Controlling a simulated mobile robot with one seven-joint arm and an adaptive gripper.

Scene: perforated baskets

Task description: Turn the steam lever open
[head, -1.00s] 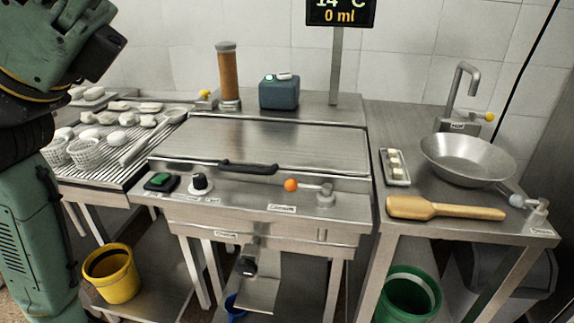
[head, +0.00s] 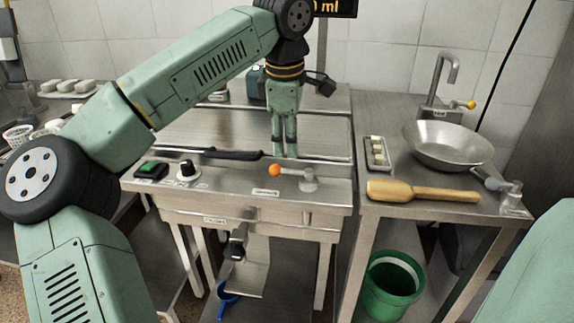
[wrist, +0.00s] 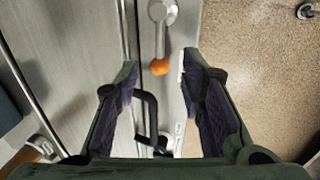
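A lever with an orange ball knob (head: 275,170) sits on the front panel of the steel cooker, its arm running right to a metal valve body (head: 309,180). A label lies beside it, too small to read. The knob also shows in the wrist view (wrist: 160,67), just beyond my fingertips. My gripper (head: 285,155) points down above the cooker, slightly behind and right of the knob in the head view. In the wrist view, its fingers (wrist: 160,72) are spread apart and empty. I cannot tell how high they are above the lever.
A black handle (head: 233,154) lies left of the lever, with a black knob (head: 187,169) and green switch (head: 149,168) beyond.

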